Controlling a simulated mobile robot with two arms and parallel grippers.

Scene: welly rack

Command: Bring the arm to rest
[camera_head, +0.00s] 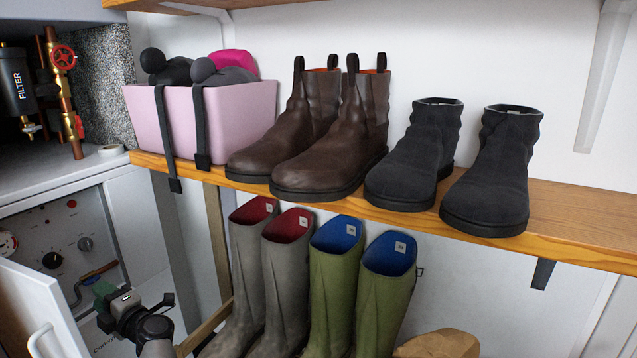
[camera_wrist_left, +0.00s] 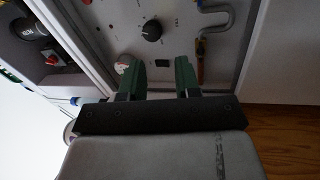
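My left gripper (camera_head: 104,290) is at the lower left of the head view, in front of the open boiler cabinet. In the left wrist view, the two green fingers of my left gripper (camera_wrist_left: 158,76) stand apart with nothing between them. They point toward the white control panel (camera_wrist_left: 165,25) with its black knob. The gripper is left of the wellies and apart from them. My right gripper is in neither view.
A wooden shelf (camera_head: 580,218) holds brown boots (camera_head: 333,140), dark grey boots (camera_head: 495,175) and a pink bin (camera_head: 240,110). Grey wellies (camera_head: 287,270) and green wellies (camera_head: 384,285) stand below. A white cabinet door (camera_head: 38,310) hangs open at left.

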